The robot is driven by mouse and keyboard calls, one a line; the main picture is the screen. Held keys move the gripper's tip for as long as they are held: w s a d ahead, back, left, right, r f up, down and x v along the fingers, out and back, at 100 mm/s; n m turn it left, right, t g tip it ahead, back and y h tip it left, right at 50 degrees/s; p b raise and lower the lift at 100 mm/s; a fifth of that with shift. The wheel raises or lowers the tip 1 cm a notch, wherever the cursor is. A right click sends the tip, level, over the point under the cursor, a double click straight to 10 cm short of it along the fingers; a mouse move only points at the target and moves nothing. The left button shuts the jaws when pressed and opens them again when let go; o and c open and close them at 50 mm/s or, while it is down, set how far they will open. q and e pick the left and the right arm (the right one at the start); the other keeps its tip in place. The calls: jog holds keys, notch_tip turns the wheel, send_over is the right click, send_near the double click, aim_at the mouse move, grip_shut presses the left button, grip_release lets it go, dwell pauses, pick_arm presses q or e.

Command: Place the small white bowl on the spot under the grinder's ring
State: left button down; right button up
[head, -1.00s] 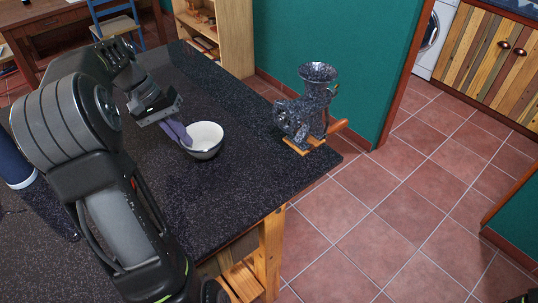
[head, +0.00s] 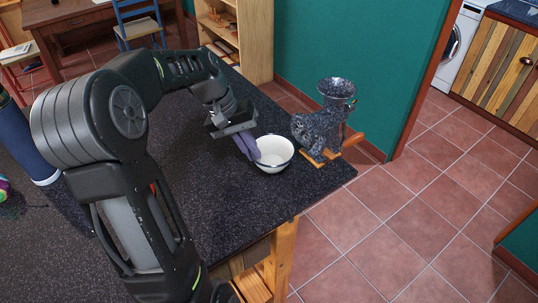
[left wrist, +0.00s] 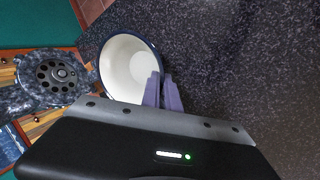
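The small white bowl (head: 272,155) has a dark blue rim and is upright near the right end of the dark speckled table. My left gripper (head: 248,147) has its purple fingers closed on the near rim; the left wrist view shows the fingers (left wrist: 162,92) at the edge of the bowl (left wrist: 118,72). Whether the bowl clears the tabletop is hard to tell. The speckled blue-grey grinder (head: 322,125) stands just right of the bowl on a wooden base. Its ring with a holed plate (left wrist: 57,75) faces the bowl in the left wrist view. My right gripper is out of view.
The dark table (head: 215,210) ends just beyond the grinder, with tiled floor below. A blue cylinder (head: 30,150) stands at the left. A wooden shelf (head: 257,40) and a green wall (head: 350,40) are behind. The tabletop in front of the bowl is clear.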

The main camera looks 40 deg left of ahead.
aim_at(273, 164)
pick_arm(q)
jog(key=d, duration=0.1)
jog(key=w+d, duration=0.1)
jog(key=w+d+p, duration=0.1)
jog(key=d, duration=0.1)
jog(key=shift+d+r, duration=0.1)
jog(key=shift+f, duration=0.85)
jog(key=shift+f, duration=0.15)
jog(key=c, duration=1.6)
grip_release()
